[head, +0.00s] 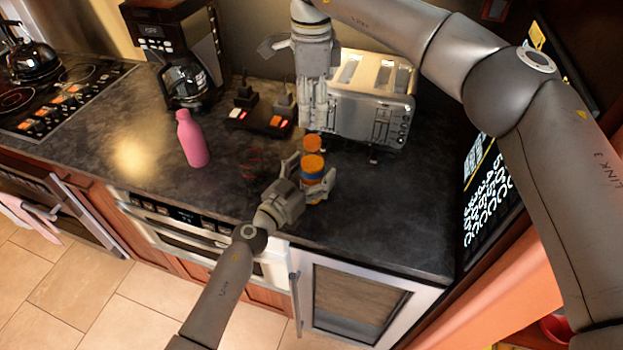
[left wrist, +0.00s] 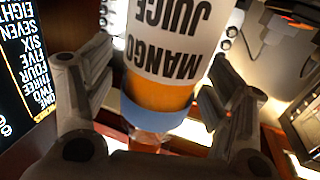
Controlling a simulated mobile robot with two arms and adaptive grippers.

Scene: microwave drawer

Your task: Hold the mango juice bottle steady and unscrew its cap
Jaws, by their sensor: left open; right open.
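The mango juice bottle (left wrist: 165,60) stands between the spread fingers of my left gripper (left wrist: 150,95) in the left wrist view, its lettering upside down there, with a blue band around it. In the head view an orange round top (head: 313,163) shows between the fingers of my left gripper (head: 308,178); the body below is mostly hidden. My left gripper is open. Another orange top (head: 312,142) shows just behind; I cannot tell whether it is a separate bottle. My right gripper (head: 313,128) points down just above that rear top, open, its fingertips hard to make out.
A pink bottle (head: 192,140) stands to the left on the dark counter (head: 350,210). A toaster (head: 375,105), a coffee maker (head: 180,55) and a small dark switch unit (head: 262,118) stand behind. The counter's front right is clear.

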